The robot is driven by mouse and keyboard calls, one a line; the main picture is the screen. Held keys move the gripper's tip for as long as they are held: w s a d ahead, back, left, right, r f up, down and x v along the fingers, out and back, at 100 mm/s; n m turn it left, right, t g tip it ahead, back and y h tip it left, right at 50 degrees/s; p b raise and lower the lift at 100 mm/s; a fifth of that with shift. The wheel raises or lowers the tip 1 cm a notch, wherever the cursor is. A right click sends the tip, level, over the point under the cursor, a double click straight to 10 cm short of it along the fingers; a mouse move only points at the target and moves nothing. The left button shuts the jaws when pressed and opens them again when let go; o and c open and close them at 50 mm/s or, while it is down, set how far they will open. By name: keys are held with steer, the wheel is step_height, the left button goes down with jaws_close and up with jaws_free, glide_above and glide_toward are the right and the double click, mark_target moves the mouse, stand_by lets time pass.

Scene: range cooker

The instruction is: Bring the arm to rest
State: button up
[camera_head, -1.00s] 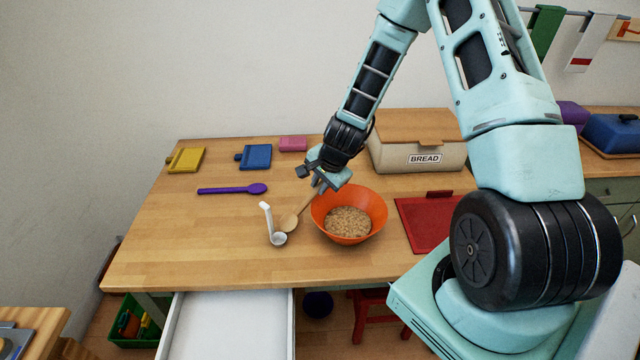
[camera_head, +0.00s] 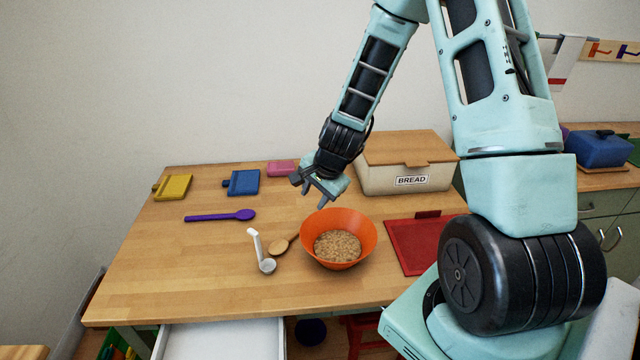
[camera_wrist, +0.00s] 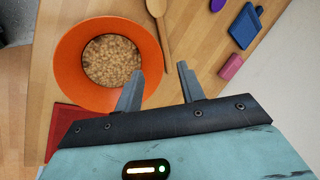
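My gripper (camera_head: 315,194) hangs above the table, just behind the orange bowl (camera_head: 313,228). Its two fingers are apart with nothing between them, as the wrist view (camera_wrist: 161,85) also shows. The orange bowl holds a tan, grainy food (camera_head: 338,246) and also shows in the wrist view (camera_wrist: 72,52). A wooden spoon (camera_head: 279,247) lies on the table left of the bowl, apart from my gripper.
A white ladle (camera_head: 267,266) and purple spoon (camera_head: 220,216) lie left of the bowl. A bread box (camera_head: 400,178) stands behind right, close to my forearm. A red board (camera_head: 412,248) lies to the right. An open drawer (camera_head: 220,340) juts out in front.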

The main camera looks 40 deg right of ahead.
steer(key=shift+v, duration=2.65)
